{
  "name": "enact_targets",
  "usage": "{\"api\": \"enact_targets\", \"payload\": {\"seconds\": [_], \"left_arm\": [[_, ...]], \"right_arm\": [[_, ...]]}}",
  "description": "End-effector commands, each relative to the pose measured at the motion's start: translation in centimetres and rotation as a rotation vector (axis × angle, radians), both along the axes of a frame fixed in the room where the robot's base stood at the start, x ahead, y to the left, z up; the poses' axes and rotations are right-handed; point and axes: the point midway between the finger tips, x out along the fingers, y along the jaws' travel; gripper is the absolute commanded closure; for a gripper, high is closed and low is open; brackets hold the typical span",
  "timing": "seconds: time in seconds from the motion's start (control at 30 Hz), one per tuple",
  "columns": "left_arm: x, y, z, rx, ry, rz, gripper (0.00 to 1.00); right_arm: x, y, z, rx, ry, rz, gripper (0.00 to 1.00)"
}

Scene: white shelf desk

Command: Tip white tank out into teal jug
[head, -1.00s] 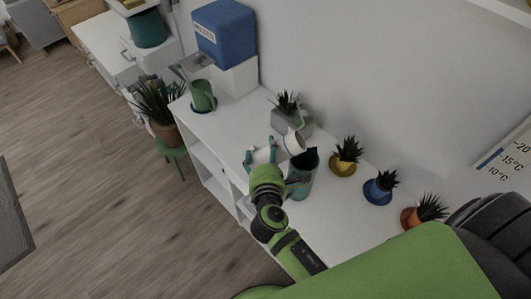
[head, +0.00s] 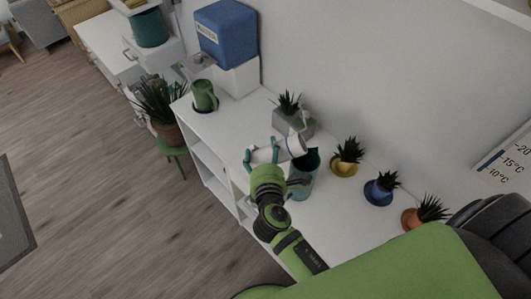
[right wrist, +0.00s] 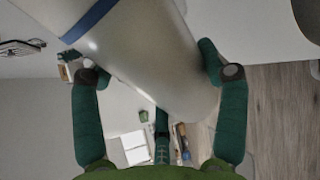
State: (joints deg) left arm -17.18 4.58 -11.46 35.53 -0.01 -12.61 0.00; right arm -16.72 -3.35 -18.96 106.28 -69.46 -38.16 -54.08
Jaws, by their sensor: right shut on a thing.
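The white tank (head: 293,146) is held by my right gripper (head: 262,154) and lies tilted, its far end over the mouth of the teal jug (head: 303,186). I cannot tell whether they touch. In the right wrist view the tank (right wrist: 150,60) is a pale cylinder with a blue band, slanting between the two teal fingers of the right gripper (right wrist: 155,72), which is shut on it. The jug stands upright on the white desk, partly hidden by the tank and gripper. No contents or flow are visible. My left gripper is not in view.
A grey planter (head: 292,120) stands close behind the tank. Yellow (head: 343,169), blue (head: 377,194) and orange (head: 410,217) plant pots line the desk to the right.

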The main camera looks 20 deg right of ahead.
Motion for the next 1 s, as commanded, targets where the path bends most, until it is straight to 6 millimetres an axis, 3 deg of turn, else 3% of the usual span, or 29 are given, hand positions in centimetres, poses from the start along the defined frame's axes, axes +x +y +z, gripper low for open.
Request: {"api": "enact_targets", "payload": {"seconds": [1.0], "left_arm": [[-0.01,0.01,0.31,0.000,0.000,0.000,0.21]], "right_arm": [[0.09,0.12,0.48,0.085,-0.029,0.001,0.72]]}}
